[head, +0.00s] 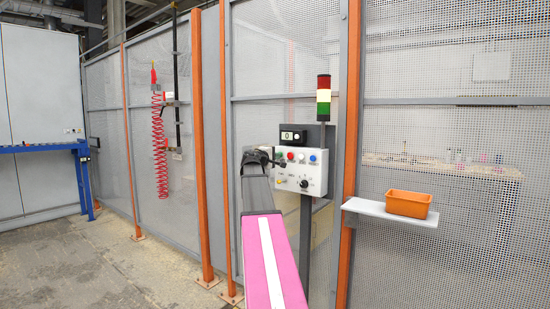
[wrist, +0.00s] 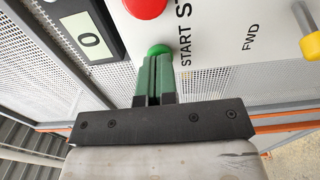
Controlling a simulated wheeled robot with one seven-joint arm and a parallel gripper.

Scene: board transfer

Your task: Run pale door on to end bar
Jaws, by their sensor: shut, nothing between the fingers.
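My gripper (head: 272,158) is at the left side of the grey-white control box (head: 305,172) in the head view. In the wrist view its green fingers (wrist: 154,80) are shut and empty. Their tips overlap the green button (wrist: 159,49) beside the START lettering; I cannot tell whether they press it. A red button (wrist: 145,7) is just above it. A counter (wrist: 90,40) reads 0. A pale door-like panel (head: 40,88) stands at the far left of the head view, behind a blue beam (head: 42,148). Which part is the end bar is unclear.
A light tower (head: 323,98) with red, pale and green sections stands above the box. A shelf (head: 385,213) with an orange bin (head: 408,204) is at the right. Mesh fence panels (head: 450,130) stand behind; a red coiled hose (head: 160,150) hangs left. The left floor is clear.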

